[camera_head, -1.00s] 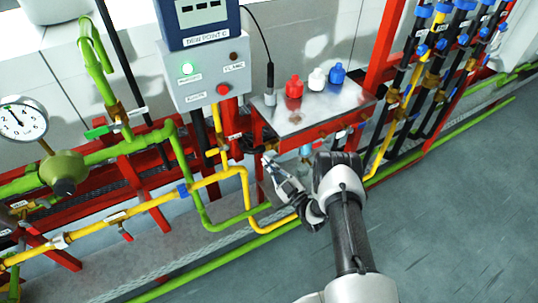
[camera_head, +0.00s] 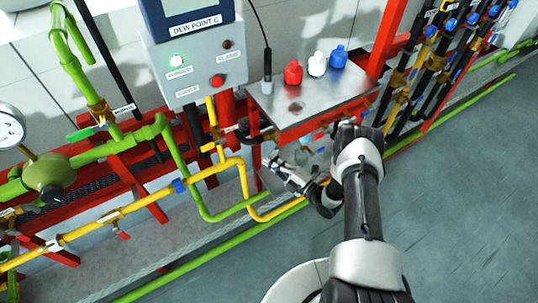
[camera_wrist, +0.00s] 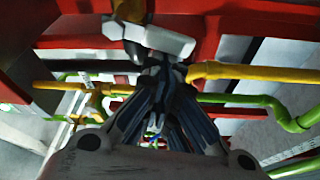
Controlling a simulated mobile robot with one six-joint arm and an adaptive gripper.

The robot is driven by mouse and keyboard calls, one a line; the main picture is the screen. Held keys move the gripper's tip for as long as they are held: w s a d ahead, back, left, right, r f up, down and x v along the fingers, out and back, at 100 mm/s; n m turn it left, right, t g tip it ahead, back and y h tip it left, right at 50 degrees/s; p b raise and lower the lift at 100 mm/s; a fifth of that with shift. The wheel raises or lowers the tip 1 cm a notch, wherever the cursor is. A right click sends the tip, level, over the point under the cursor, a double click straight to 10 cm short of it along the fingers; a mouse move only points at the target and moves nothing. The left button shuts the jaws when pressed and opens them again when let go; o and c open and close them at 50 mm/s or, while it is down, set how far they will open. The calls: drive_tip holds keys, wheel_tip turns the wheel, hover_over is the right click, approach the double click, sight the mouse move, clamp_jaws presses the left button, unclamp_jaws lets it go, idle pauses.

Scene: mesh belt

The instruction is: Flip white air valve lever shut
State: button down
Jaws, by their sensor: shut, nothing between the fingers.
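In the wrist view, a white lever-like piece (camera_wrist: 160,38) lies just beyond the fingertips, crossing the picture under a red beam. It looks like the white air valve lever, but its valve body is mostly hidden. My gripper (camera_wrist: 165,68) is shut and empty, its dark fingers converging just short of the white piece; I cannot tell if they touch it. In the head view, my gripper (camera_head: 272,160) is below the front left of the metal shelf, right of the yellow pipe. I cannot make out the lever there.
A metal shelf (camera_head: 330,95) holds red, white and blue bottles above my gripper. Yellow pipe (camera_head: 243,185) and green pipe (camera_head: 185,165) run close on the left. A control box (camera_head: 195,60) stands above. Open floor (camera_head: 450,200) lies on the right.

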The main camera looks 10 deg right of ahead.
drive_tip(key=shift+w+d+f+n+g+h, duration=0.1)
drive_tip(key=shift+d+f+n+g+h, duration=0.15)
drive_tip(key=shift+n, duration=0.55)
drive_tip(key=shift+w+d+f+n+g+h, duration=0.1)
drive_tip(key=shift+d+f+n+g, duration=0.2)
drive_tip(key=shift+n, duration=0.5)
drive_tip(key=shift+d+r, duration=0.1)
